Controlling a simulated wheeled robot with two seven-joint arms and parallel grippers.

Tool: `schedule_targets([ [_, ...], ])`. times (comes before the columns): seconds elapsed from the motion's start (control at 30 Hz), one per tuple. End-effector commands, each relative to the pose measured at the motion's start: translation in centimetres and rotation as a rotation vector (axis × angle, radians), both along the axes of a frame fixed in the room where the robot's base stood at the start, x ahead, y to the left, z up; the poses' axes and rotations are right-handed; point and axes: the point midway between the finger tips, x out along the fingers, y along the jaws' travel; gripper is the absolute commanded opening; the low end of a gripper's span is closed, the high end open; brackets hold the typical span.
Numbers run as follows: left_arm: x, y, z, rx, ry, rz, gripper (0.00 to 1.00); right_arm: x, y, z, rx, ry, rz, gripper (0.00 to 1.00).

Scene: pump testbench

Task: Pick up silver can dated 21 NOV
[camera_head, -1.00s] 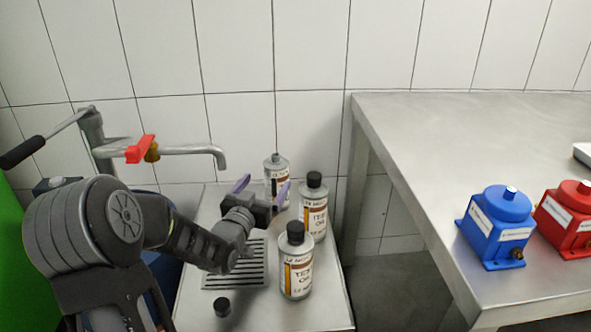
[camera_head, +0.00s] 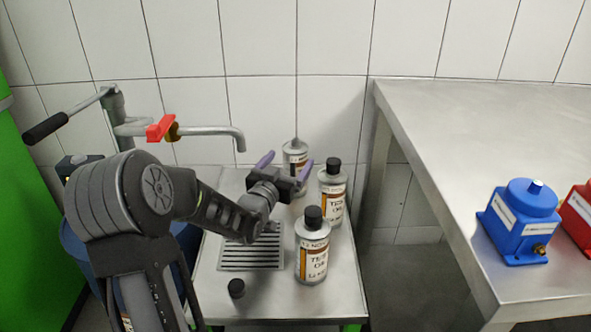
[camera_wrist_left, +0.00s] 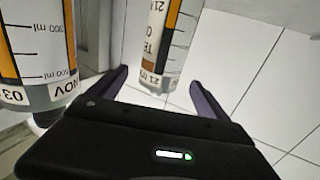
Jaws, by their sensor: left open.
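The silver can dated 21 NOV (camera_wrist_left: 163,45) shows in the left wrist view, its label reading "21 N" with the rest cut off, beyond and between my left fingertips. It appears to be the rear can (camera_head: 296,157) in the head view, upright, with no black cap. My left gripper (camera_head: 286,163) is open just in front of it, partly hiding it; its spread purple fingers also show in the wrist view (camera_wrist_left: 158,76). A can dated 03 NOV (camera_wrist_left: 35,50) stands left there. In the head view, two black-capped cans, middle (camera_head: 331,195) and front (camera_head: 312,250), stand nearby. My right gripper is out of view.
The steel stand (camera_head: 340,295) has a drain grate (camera_head: 250,256) and a loose black cap (camera_head: 236,288). A tap (camera_head: 210,131) with a red handle reaches over its back. At right, a steel table (camera_head: 450,130) holds a blue pump (camera_head: 520,220) and a red one (camera_head: 582,215).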

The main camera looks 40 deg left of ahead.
Motion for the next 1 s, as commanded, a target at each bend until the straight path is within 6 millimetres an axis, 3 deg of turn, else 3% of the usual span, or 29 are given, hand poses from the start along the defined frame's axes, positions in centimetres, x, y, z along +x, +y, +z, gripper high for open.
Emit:
schedule_targets([
  [0.4,4.7,1.2,-0.1,0.000,0.000,0.000,0.88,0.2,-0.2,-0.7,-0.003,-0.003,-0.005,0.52],
  [1.0,4.9,1.3,0.0,0.000,0.000,0.000,0.88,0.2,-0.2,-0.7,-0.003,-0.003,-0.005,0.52],
])
